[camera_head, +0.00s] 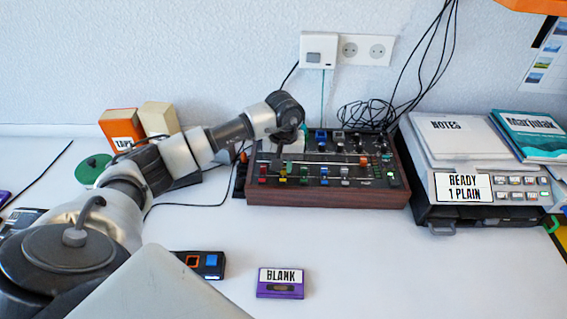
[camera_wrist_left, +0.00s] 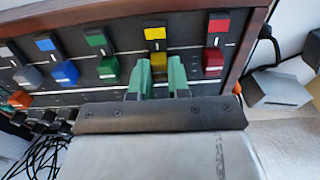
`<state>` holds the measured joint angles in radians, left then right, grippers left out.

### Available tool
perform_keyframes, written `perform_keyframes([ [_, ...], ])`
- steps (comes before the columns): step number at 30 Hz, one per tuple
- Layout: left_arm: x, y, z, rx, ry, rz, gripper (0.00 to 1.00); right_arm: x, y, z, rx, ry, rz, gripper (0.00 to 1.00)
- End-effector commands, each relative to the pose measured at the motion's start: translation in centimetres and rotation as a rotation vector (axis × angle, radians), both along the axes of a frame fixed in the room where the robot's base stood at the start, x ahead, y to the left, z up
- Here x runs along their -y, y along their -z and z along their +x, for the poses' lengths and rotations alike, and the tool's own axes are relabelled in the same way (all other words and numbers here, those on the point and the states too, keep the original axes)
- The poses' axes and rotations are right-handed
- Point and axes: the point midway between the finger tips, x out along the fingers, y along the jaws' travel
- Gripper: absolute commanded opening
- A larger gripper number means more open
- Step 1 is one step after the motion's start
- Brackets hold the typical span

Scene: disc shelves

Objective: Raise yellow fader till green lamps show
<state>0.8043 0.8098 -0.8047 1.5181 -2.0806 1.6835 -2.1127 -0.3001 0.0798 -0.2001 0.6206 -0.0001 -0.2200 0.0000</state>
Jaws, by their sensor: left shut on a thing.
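The mixer (camera_head: 330,198) is a dark panel in a brown wooden case, with a row of coloured fader caps and coloured squares along its near edge. The yellow fader cap (camera_wrist_left: 159,65) sits between the red and green caps, and in the head view it (camera_head: 283,171) is just under my gripper. My left gripper (camera_wrist_left: 158,82) has green fingertips, one on each side of the yellow cap, and is shut on it. In the head view the gripper (camera_head: 285,163) is partly hidden by its own wrist. My right gripper is not in view.
The red cap (camera_wrist_left: 214,60) and green cap (camera_wrist_left: 108,70) stand close on either side of my fingers. A purple BLANK cassette (camera_head: 281,283) and a dark box (camera_head: 205,265) lie in front. A READY 1 PLAIN machine (camera_head: 490,211) stands at right. Loose cables lie behind the mixer.

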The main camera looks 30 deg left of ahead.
Motion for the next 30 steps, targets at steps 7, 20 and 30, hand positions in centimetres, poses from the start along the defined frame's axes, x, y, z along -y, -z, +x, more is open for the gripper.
perform_keyframes([
  [7,-1.3,0.2,2.2,0.004,-0.003,0.000,0.00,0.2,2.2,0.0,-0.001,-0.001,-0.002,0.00],
  [20,-1.6,-0.1,2.6,0.001,0.000,0.000,0.27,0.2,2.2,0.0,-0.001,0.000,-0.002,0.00],
  [30,-1.6,0.0,2.5,0.000,-0.001,0.000,0.43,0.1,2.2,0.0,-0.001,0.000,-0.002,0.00],
])
